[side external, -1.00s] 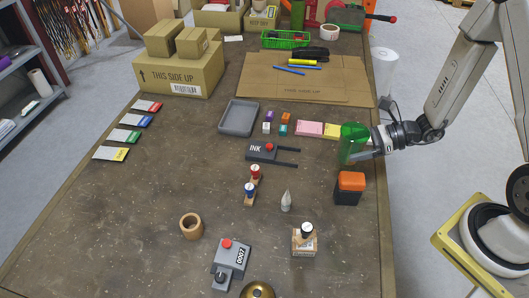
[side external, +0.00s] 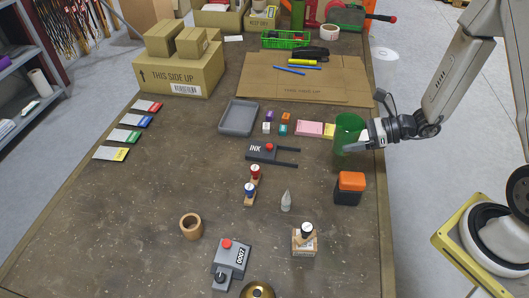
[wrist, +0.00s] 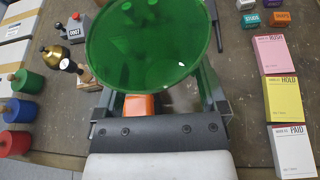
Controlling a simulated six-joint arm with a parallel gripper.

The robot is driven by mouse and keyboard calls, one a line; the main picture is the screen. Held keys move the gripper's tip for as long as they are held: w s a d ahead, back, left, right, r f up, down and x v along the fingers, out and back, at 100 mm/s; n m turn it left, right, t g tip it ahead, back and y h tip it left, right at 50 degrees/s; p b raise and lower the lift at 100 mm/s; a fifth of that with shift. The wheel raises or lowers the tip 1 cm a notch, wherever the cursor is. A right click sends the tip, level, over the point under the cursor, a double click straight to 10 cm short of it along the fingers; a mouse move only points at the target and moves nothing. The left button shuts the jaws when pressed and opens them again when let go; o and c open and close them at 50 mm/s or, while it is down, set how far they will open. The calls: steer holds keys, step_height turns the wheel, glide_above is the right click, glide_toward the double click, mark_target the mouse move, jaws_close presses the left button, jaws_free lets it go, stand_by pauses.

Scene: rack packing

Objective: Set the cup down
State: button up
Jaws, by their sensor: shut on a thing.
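The green translucent cup (side external: 347,128) stands about upright at the right side of the table, in my gripper. My gripper (side external: 352,148) comes in from the right and is shut on the lower part of the cup. In the wrist view the cup (wrist: 150,45) fills the upper middle, with the fingers (wrist: 155,95) on its two sides. I cannot tell whether the cup's base touches the table.
A black box with an orange top (side external: 350,187) stands close in front of the cup. Pink and yellow note pads (side external: 310,128) lie to its left. A flat cardboard sheet (side external: 300,85) lies behind. The table's right edge is close.

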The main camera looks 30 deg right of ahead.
steer(key=w+a+r+m+t+h, duration=0.1)
steer(key=w+r+m+t+h, duration=0.2)
steer(key=w+r, duration=0.4)
steer(key=shift+w+m+h, duration=0.2)
steer(key=shift+m+h, duration=0.2)
steer(key=shift+m, duration=0.3)
steer(key=shift+r, duration=0.15)
step_height(320, 180, up, 10)
steer(key=w+m+t+h, duration=0.1)
steer(key=w+m+h, duration=0.1)
steer(key=shift+h, duration=0.3)
steer(key=shift+r, duration=0.2)
